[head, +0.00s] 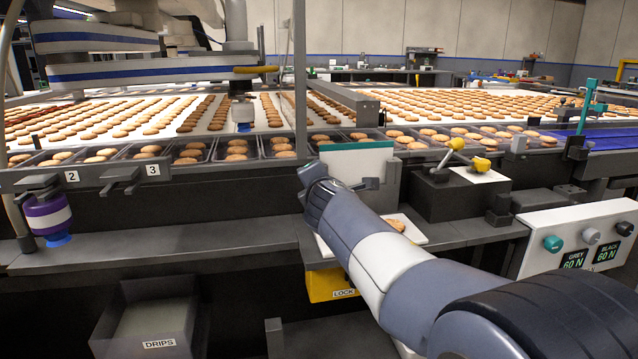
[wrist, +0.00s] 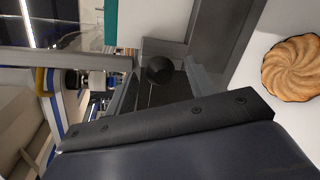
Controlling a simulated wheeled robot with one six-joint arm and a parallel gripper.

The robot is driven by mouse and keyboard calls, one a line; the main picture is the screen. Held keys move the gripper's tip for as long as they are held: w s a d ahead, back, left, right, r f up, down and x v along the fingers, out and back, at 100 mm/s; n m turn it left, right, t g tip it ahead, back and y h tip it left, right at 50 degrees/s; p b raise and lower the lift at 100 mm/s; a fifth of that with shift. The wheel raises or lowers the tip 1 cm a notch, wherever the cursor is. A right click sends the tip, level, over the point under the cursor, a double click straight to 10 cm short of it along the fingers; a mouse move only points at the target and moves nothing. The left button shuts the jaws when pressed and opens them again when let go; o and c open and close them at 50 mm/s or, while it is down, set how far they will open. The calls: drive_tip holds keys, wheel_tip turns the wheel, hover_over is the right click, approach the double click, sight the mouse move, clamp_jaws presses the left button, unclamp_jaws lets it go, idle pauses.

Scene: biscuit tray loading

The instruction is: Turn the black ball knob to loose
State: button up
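A black ball knob (wrist: 159,68) shows in the wrist view beside a pale surface. In the head view I cannot make this knob out; my wrist is in front of that spot. My gripper (wrist: 161,78) has two dark grey fingers, spread apart, with the knob between their tips in the picture. I cannot tell whether either finger touches it. In the head view a grey part of the gripper (head: 368,184) sticks out beside my wrist, in front of an upright pale plate with a teal top edge (head: 356,146). No loose or tight mark is readable.
A biscuit (wrist: 292,68) lies on a white plate under my wrist, above a yellow lock box (head: 331,285). A dark block with a yellow-ended lever (head: 456,145) stands right. A white panel (head: 536,267) carries teal, grey and black knobs. Biscuit trays fill the back.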

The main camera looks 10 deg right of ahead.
drive_tip(key=shift+s, duration=0.1)
drive_tip(key=p+v, duration=0.1)
drive_tip(key=v, duration=0.9)
drive_tip(key=shift+s+p, duration=0.3)
drive_tip(key=shift+w, duration=0.1)
drive_tip(key=b+x, duration=0.1)
drive_tip(key=x, duration=0.9)
drive_tip(key=shift+w, duration=0.35)
drive_tip(key=shift+s, duration=0.15)
